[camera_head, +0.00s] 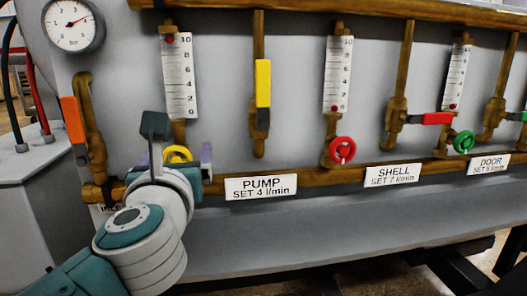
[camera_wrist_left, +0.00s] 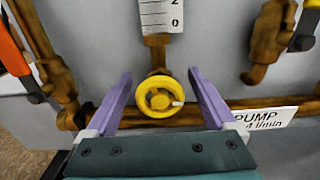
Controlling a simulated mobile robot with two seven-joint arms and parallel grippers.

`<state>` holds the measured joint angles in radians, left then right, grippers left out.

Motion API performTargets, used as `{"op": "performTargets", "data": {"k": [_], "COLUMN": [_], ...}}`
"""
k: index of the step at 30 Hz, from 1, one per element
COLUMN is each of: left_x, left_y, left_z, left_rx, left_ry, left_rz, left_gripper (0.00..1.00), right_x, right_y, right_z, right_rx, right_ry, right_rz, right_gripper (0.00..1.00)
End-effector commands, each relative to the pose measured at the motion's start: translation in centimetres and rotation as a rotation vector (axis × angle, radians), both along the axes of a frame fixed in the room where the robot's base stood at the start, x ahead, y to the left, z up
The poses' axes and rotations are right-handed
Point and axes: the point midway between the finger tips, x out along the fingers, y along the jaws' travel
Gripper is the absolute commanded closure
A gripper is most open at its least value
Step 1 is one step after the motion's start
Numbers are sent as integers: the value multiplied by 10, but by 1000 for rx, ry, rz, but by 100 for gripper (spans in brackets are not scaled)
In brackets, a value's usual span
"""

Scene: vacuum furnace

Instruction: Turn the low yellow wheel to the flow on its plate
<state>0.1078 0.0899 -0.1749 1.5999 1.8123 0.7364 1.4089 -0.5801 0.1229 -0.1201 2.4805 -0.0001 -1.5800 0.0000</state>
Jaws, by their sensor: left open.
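The low yellow wheel (camera_head: 178,153) sits under the leftmost flow tube (camera_head: 179,78), partly hidden by my left gripper in the head view. In the left wrist view the wheel (camera_wrist_left: 149,88) shows whole, with a white mark at its right. My left gripper (camera_wrist_left: 159,76) is open, its purple fingers either side of the wheel with gaps; contact does not show. It also shows in the head view (camera_head: 183,158). A red float shows near the top of this tube, by 10. The plate (camera_head: 261,187) reads PUMP SET 4 l/min. My right gripper is not in view.
A yellow lever (camera_head: 263,84) is upright right of the tube. An orange lever (camera_head: 73,120) and a dial gauge (camera_head: 74,25) are left. The red wheel (camera_head: 342,150) and green wheel (camera_head: 464,142) stand farther right. A brown pipe (camera_head: 310,179) runs low across the panel.

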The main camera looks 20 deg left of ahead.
Motion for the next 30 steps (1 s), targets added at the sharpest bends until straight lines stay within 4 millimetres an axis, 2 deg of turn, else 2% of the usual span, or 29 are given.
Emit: {"op": "performTargets", "data": {"k": [9, 30], "left_x": [3, 3], "left_y": [2, 2], "left_z": [0, 0], "left_rx": [1, 1], "left_ry": [1, 1], "left_rz": [0, 0], "left_gripper": [11, 90], "right_x": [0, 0], "right_y": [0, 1], "right_z": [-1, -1], "right_rx": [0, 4], "right_ry": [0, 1], "right_rz": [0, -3], "right_gripper": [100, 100]}}
